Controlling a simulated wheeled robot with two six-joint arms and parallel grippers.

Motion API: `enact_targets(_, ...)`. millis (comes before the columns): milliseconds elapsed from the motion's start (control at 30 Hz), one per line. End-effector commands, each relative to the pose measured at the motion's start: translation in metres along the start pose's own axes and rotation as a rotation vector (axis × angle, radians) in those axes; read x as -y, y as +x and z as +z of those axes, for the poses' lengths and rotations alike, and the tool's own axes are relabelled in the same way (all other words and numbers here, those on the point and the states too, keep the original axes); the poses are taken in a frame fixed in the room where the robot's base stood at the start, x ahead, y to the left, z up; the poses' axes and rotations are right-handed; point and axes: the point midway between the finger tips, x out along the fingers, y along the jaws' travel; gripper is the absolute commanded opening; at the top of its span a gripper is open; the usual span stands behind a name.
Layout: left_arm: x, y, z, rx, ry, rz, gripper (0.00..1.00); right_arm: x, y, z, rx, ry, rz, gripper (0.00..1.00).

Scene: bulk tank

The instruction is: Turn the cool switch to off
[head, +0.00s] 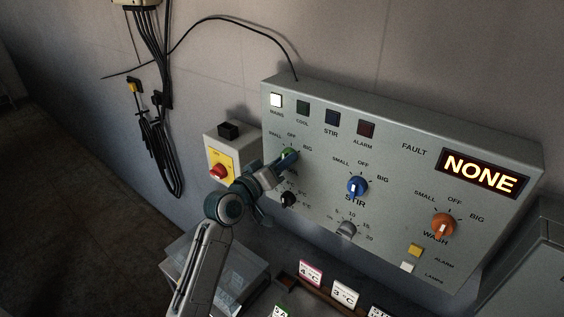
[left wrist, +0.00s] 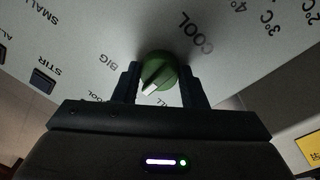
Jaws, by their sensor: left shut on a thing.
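The cool switch is a green knob (left wrist: 158,72) with a white pointer mark. It also shows in the head view (head: 289,155), partly covered by my gripper. Its mark points down-left in the left wrist view, away from the printed word COOL. That looks like the side where OFF is printed above the knob in the head view. My left gripper (head: 274,170) is shut on the knob, with one dark finger on each side in the left wrist view (left wrist: 160,84). The cool lamp (head: 303,108) looks dark. My right gripper is not in view.
The grey control panel (head: 400,150) also carries a blue stir knob (head: 357,186), an orange wash knob (head: 444,226) and a dark knob (head: 289,199) just below my gripper. The fault display (head: 480,174) reads NONE.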

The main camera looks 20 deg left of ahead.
Motion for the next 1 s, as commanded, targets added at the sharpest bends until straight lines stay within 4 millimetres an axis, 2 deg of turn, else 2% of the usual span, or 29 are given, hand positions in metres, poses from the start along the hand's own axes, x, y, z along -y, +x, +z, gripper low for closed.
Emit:
enact_targets(67,0.0,0.0,-0.001,-0.002,0.001,0.001,0.15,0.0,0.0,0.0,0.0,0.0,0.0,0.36)
enact_targets(100,0.0,0.0,-0.001,-0.002,0.001,0.001,0.46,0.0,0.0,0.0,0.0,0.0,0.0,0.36)
enact_targets(167,0.0,0.0,-0.001,-0.002,0.001,0.001,0.58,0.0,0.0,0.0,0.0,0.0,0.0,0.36)
enact_targets(200,0.0,0.0,-0.001,-0.001,0.001,0.001,0.6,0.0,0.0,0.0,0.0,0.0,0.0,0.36)
enact_targets(467,0.0,-0.001,0.0,-0.001,0.001,0.0,0.6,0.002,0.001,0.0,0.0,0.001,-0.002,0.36)
enact_targets(567,0.001,-0.007,0.001,-0.001,0.002,0.0,0.6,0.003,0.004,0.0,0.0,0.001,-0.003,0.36)
enact_targets(1000,0.002,-0.088,0.002,0.001,0.006,0.0,0.6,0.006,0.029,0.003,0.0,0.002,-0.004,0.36)
